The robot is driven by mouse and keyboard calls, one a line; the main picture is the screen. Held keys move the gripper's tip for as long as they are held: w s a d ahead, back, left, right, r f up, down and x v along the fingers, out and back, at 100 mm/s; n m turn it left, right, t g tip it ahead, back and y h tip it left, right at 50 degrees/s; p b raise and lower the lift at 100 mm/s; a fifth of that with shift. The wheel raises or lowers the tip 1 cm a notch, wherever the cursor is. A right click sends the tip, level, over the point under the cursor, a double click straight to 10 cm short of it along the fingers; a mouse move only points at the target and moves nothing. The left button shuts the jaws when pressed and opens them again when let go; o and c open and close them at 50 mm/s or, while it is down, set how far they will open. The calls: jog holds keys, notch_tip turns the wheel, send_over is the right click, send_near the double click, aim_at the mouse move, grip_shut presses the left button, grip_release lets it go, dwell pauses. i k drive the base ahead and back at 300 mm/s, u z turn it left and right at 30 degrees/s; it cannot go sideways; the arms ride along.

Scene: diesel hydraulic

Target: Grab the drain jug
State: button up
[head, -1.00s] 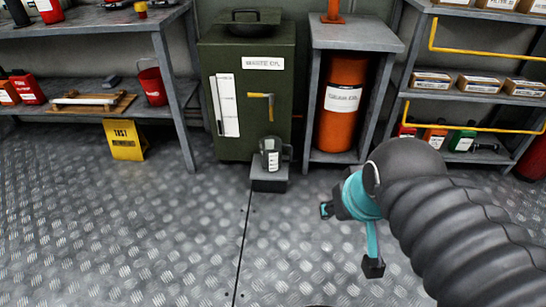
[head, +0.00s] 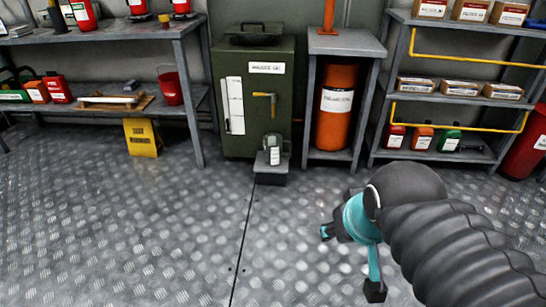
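The drain jug (head: 273,148) is a small dark jug with a pale label. It stands upright on a low grey block (head: 270,177) on the floor, in front of the green waste oil tank (head: 235,105) and below its yellow-handled tap (head: 266,104). My gripper (head: 350,262) is teal and black, with its two fingertips spread wide and nothing between them. It is over the floor, to the right of the jug and nearer to me, well apart from it. The jug's handle is hard to make out.
An orange drum (head: 336,118) stands inside a grey stand (head: 347,43) right of the tank. A yellow floor sign (head: 142,138) stands at left. The metal floor (head: 130,225) before the jug is clear.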

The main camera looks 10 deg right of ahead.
aim_at(272, 142)
jog(key=u, duration=0.65)
jog(key=i, duration=0.8)
jog(key=u, duration=0.8)
jog(key=i, duration=1)
jog(key=z, duration=0.55)
jog(key=i, duration=0.8)
jog(key=z, duration=1.15)
jog(key=i, duration=0.3)
jog(key=z, duration=0.25)
